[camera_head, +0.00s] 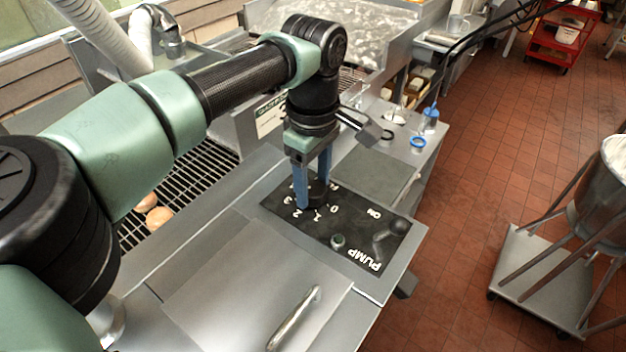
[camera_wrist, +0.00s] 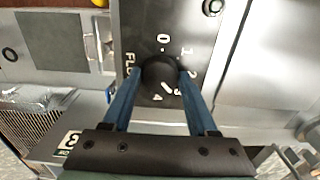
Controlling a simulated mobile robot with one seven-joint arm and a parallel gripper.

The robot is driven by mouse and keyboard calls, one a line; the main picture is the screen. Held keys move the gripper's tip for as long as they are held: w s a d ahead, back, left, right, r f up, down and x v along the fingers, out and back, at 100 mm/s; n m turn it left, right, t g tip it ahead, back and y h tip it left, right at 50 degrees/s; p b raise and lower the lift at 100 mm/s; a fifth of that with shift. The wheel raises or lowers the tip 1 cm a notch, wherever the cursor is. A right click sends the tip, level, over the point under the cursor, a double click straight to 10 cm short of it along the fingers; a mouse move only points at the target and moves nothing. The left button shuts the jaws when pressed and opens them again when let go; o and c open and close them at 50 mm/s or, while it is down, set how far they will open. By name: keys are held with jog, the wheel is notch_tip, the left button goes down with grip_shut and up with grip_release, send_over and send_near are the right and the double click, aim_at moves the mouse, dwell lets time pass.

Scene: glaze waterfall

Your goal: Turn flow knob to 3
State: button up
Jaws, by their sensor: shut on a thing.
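The black round flow knob (camera_head: 318,187) stands on the black control panel (camera_head: 290,222), with the digits 0 to 4 around it. My gripper (camera_head: 312,202) points down with its two blue fingers on either side of the knob, shut on it. In the wrist view the knob (camera_wrist: 157,70) sits between the fingertips, and my gripper (camera_wrist: 160,75) partly covers the "FLOW" lettering and the digit 3. A short white mark shows at the knob's lower right edge, towards 3 and 4. I cannot tell for sure whether it is on the knob.
The PUMP lever (camera_head: 388,238) and a small green lamp (camera_head: 338,241) are on the same panel. A metal lid with a handle (camera_head: 294,316) lies in front. A wire grate (camera_head: 185,180) with doughnuts is on the left.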

aim_at(313, 188)
jog(key=o, duration=1.4)
notch_tip(313, 188, up, 13)
jog(key=shift+r+b, duration=0.1)
jog(key=shift+b, duration=1)
